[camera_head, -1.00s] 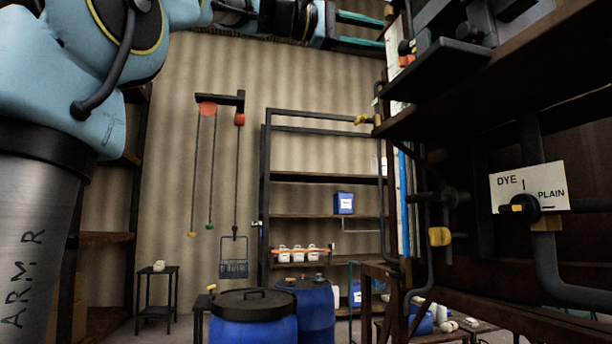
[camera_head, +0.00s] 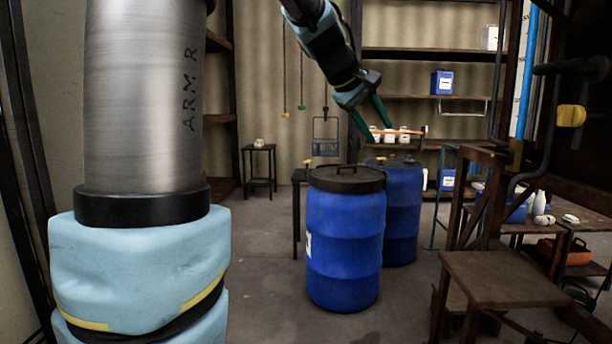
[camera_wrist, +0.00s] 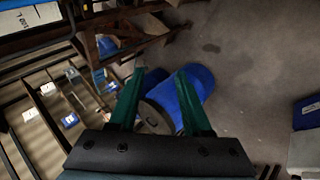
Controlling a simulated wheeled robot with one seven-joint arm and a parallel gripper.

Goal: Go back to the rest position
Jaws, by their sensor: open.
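My gripper (camera_head: 368,121) hangs from my arm at the upper middle of the head view. Its two green fingers point down and to the right, spread apart with nothing between them. In the head view it overlaps the space above the rear blue drum. In the wrist view the green fingers (camera_wrist: 160,116) are apart, with blue drums seen beyond them. No object is held.
A lidded blue drum (camera_head: 345,240) stands on the floor, with another blue drum (camera_head: 403,215) behind it. A wooden step stand (camera_head: 500,280) is at right. Shelves (camera_head: 430,55) line the back wall. A small black side table (camera_head: 259,150) stands at left. Floor between is clear.

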